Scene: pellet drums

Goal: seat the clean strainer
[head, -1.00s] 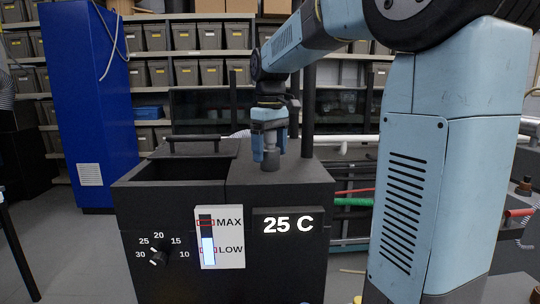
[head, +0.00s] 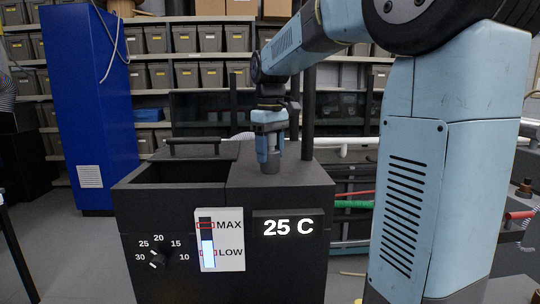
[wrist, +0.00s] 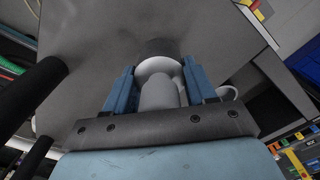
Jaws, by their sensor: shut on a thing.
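My gripper (head: 269,158) is over the right part of the dark tank's top (head: 305,174), pointing down. In the wrist view its two blue fingers (wrist: 160,88) are closed on a pale grey cylindrical piece with a wider round flange, which I take for the strainer (wrist: 158,97). The strainer lines up with the collar. I cannot tell whether they touch or how deep it sits. Its mesh is hidden.
The tank has an open dark well (head: 175,172) on its left, with a black handle bar (head: 193,139) behind. Dark posts (head: 308,110) rise behind my gripper. A pale ring (wrist: 229,92) shows beside the right finger. A blue cabinet (head: 88,105) stands at left.

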